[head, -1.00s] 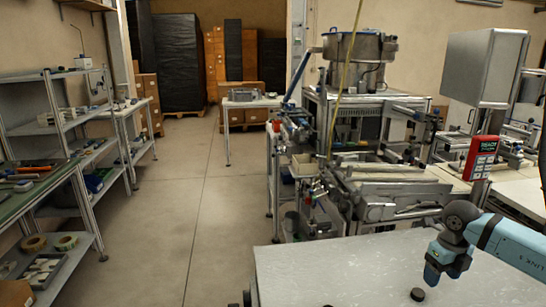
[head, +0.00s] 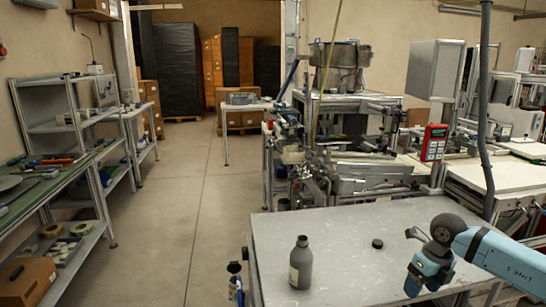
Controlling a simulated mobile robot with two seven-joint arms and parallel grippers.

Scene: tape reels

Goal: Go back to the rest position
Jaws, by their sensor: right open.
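My right gripper (head: 411,287) is over the right part of the grey table (head: 335,228) in the head view, at the end of a light blue arm that comes in from the right. Its fingers are small in this view and no object shows in them. My left gripper is not in view. The task names no object.
A grey bottle (head: 301,263) stands upright on the table, left of my right gripper. A small black disc (head: 377,243) lies farther back. A machine (head: 350,150) stands behind the table. Shelves with tape reels (head: 80,229) are at left; the floor aisle between is clear.

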